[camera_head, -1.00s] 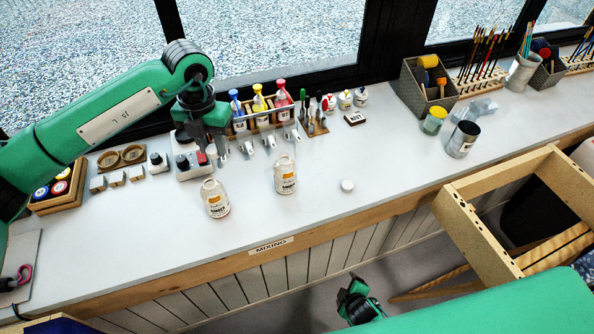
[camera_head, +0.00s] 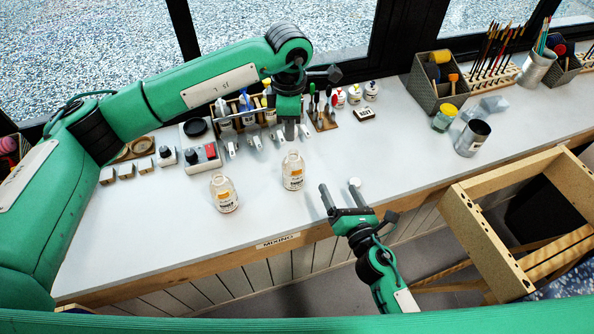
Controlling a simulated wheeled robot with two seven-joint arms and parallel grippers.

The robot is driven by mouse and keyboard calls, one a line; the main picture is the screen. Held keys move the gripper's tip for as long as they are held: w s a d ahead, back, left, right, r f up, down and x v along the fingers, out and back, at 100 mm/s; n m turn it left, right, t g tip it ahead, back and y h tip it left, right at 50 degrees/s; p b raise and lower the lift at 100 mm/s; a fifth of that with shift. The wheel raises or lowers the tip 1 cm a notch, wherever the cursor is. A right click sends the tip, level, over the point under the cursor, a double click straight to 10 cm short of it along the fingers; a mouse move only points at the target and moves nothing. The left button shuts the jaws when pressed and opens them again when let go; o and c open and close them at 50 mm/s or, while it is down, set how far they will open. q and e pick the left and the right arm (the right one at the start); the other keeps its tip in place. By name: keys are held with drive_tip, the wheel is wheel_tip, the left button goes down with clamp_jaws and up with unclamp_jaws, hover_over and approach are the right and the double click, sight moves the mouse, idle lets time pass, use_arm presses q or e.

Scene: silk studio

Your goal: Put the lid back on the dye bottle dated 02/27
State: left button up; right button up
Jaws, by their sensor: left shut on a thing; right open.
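Two clear bottles with orange-and-white labels stand upright on the white counter: a left bottle (camera_head: 224,194) and a right bottle (camera_head: 293,172). Both look uncapped. Their dates are too small to read. My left gripper (camera_head: 291,143) reaches down from behind and is shut at the neck of the right bottle; the arm partly hides the contact. A small white lid (camera_head: 355,182) lies on the counter to the right of that bottle. My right gripper (camera_head: 340,189) is open and empty at the counter's front edge, with its right fingertip close to the lid.
A rack of coloured dye bottles (camera_head: 247,112) stands behind, partly hidden by my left arm. A grey power box (camera_head: 202,157) and small jars are at left. A wooden frame (camera_head: 465,205) juts out front right.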

sight(293, 168)
use_arm(q)
drive_tip(key=shift+d, duration=0.3)
use_arm(e)
drive_tip(key=a+n+y, duration=0.1)
drive_tip(key=n, duration=0.1)
drive_tip(key=a+n+g+y, duration=0.1)
drive_tip(key=a+n, duration=0.1)
drive_tip(key=n, duration=0.1)
drive_tip(key=a+f+n+y, duration=0.1)
drive_tip(key=n+y, duration=0.1)
drive_tip(key=shift+s+a+n+g, duration=0.2)
drive_tip(key=shift+a+n+g, duration=0.1)
drive_tip(key=shift+g, duration=0.1)
use_arm(q)
drive_tip(key=shift+m, duration=0.3)
use_arm(e)
drive_tip(key=shift+s+a+f+n+y, duration=0.2)
drive_tip(key=shift+a+n+y, duration=0.15)
drive_tip(key=shift+n, duration=0.25)
drive_tip(key=shift+w+a, duration=0.1)
drive_tip(key=x, duration=1.2)
drive_tip(key=shift+f, duration=0.1)
drive_tip(key=c, duration=1.5)
use_arm(q)
drive_tip(key=shift+f, duration=2.5)
